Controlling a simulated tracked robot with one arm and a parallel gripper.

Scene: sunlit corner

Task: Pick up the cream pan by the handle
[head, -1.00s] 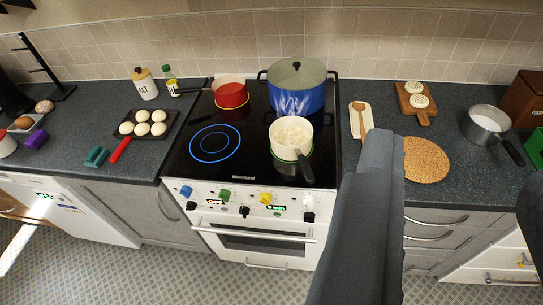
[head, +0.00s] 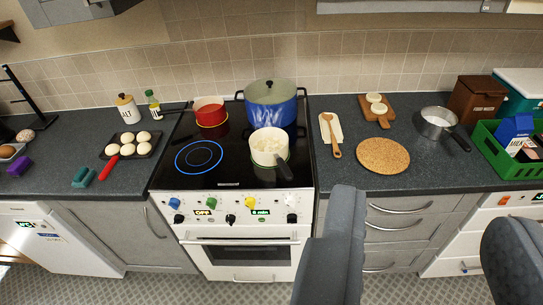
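The cream pan (head: 269,158) stands upright on the front right of the black cooktop (head: 220,178), with pale contents inside. A green ring shows at the pan's base.
A blue pot (head: 270,112) stands close behind the pan, and a red pan (head: 209,113) behind left. A wooden spoon (head: 332,135) and cork mat (head: 383,156) lie right. The lit left ring (head: 199,157) is empty.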

